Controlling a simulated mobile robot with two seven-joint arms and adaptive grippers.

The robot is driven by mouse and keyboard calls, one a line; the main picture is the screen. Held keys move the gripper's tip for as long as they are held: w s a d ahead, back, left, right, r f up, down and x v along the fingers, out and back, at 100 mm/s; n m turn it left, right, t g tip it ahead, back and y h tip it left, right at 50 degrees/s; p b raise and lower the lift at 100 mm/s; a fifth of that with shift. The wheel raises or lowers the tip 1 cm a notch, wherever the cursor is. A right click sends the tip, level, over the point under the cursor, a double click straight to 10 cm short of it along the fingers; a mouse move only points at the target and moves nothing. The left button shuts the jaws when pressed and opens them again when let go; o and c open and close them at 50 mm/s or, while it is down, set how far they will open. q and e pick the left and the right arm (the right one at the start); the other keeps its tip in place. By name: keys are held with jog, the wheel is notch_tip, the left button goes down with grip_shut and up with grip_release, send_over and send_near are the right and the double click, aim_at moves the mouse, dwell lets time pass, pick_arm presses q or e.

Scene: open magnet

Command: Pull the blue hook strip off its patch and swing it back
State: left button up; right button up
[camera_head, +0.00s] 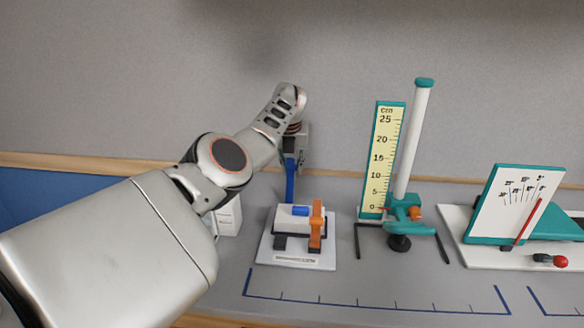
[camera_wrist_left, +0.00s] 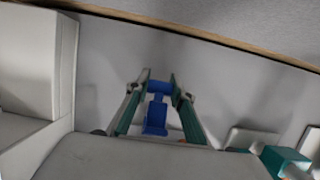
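The blue hook strip (camera_head: 290,182) stands roughly upright behind the white base in the head view, its upper end at my left gripper (camera_head: 298,150). In the left wrist view the blue strip (camera_wrist_left: 156,118) shows between the two teal-lined fingers of my left gripper (camera_wrist_left: 160,77). Its wide end fills the gap near the fingertips, and the fingers look closed on it. The small blue patch (camera_head: 300,211) sits uncovered on the block of the white base (camera_head: 297,259), beside an orange upright piece (camera_head: 316,227). The strip's lower end is partly hidden. My right gripper is not in view.
A yellow centimetre scale (camera_head: 382,160) and a white column (camera_head: 413,140) on a teal clamp stand to the right. Farther right is a dial board (camera_head: 515,205) with a red pointer. A white box (camera_head: 229,218) stands left of the base. The grey wall is close behind.

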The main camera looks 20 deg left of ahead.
pick_arm(q)
jog(key=o, duration=0.4)
jog(key=shift+w+a+r, duration=0.25)
jog(key=shift+w+r, duration=0.05)
jog(key=shift+r, duration=0.1)
jog(key=shift+o, duration=0.2)
jog(key=shift+s+d+f, duration=0.1)
jog(key=shift+f, duration=0.15)
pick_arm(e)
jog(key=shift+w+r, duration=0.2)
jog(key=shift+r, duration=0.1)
pick_arm(q)
jog(key=shift+d, duration=0.1)
jog(key=v, duration=0.6)
jog(key=shift+r, duration=0.35)
jog(key=shift+s+d+r, duration=0.2)
jog(key=shift+s+r, duration=0.1)
jog(key=shift+r, duration=0.25)
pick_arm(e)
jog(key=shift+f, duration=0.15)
pick_arm(q)
jog(key=shift+f, duration=0.1)
jog(key=x, duration=0.5)
jog(key=shift+f, duration=0.15)
jog(key=shift+x, duration=1.35)
jog(key=shift+a, duration=0.1)
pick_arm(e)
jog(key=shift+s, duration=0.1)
